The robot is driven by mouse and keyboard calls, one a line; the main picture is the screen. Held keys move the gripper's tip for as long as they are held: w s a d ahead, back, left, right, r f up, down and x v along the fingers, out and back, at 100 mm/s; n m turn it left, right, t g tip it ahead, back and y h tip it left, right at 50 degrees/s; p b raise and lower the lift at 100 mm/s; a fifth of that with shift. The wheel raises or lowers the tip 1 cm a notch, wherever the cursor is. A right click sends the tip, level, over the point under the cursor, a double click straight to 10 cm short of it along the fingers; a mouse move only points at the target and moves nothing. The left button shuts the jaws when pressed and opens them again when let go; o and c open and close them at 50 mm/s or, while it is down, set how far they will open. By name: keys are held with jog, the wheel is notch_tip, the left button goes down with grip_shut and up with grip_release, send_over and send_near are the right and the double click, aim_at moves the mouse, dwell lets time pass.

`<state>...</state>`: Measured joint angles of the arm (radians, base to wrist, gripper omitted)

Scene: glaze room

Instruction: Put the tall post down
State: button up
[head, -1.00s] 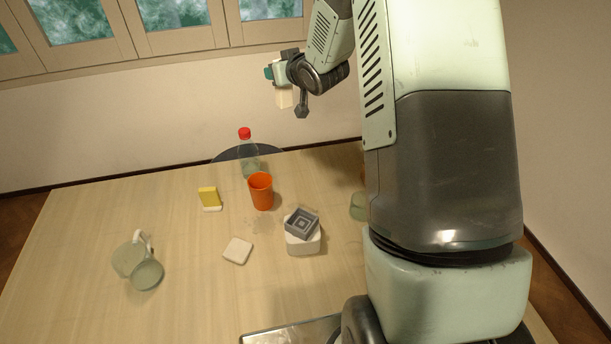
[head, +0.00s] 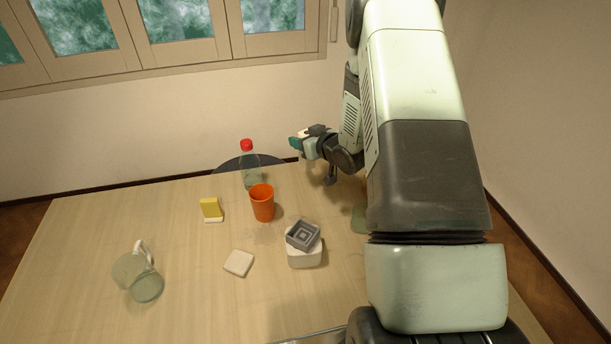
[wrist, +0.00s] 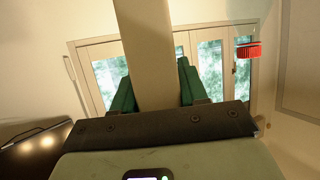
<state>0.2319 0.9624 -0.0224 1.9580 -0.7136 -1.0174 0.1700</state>
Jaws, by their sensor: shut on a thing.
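My gripper (head: 297,144) is over the far edge of the table, to the right of the bottle. In the wrist view its green fingers (wrist: 156,88) are shut on a plain beige post (wrist: 148,50), one finger on each side. The post runs up out of the top of that view, so its far end is hidden. In the head view the post is hard to make out against the pale wall. I cannot tell there whether its lower end touches anything.
A red-capped bottle (head: 250,171), orange cup (head: 262,204) and yellow block (head: 210,207) stand toward the back. A grey square dish (head: 303,235) sits on a white box (head: 305,259). The table (head: 195,295) is clear front-centre.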

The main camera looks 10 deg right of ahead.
aim_at(303, 161)
notch_tip(303, 161, down, 8)
jog(key=shift+r, duration=0.1)
dwell(0.4)
jog(key=o, duration=1.2)
jog(key=shift+f, duration=0.25)
jog(key=shift+r, duration=0.2)
jog(key=v, duration=1.2)
